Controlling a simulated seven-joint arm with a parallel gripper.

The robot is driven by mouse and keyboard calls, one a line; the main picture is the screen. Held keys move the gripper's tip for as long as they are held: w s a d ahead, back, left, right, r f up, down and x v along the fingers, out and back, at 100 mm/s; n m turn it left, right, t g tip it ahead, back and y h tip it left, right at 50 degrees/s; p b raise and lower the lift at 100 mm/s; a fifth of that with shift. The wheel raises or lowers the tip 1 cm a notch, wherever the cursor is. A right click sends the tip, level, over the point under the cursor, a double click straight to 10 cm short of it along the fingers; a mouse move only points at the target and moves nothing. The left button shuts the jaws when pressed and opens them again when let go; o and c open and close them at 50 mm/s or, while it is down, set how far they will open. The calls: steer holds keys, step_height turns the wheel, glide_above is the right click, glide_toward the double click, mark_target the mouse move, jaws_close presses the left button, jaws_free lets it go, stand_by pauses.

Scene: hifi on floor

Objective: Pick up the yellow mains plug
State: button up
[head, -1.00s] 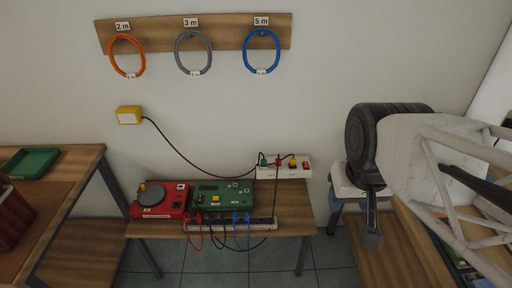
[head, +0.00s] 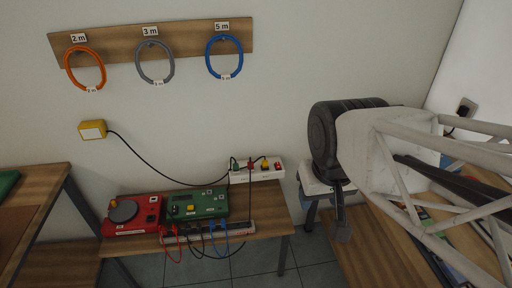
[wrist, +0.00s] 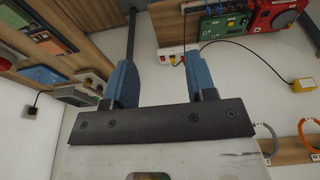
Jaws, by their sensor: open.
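A green plug (head: 234,164) and red plugs share the strip. A yellow box (head: 92,130) on the wall trails a black cable to it. A red unit (head: 132,214) and a green unit (head: 195,203) stand on the bench. Cable coils hang above.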

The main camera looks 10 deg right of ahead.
steer(key=m+g, duration=0.3)
steer(key=m, duration=1.5)
glide_above(265, 161)
step_height(265, 161, down, 35)
steer(key=shift+f, duration=0.4)
steer(key=shift+f, duration=0.1)
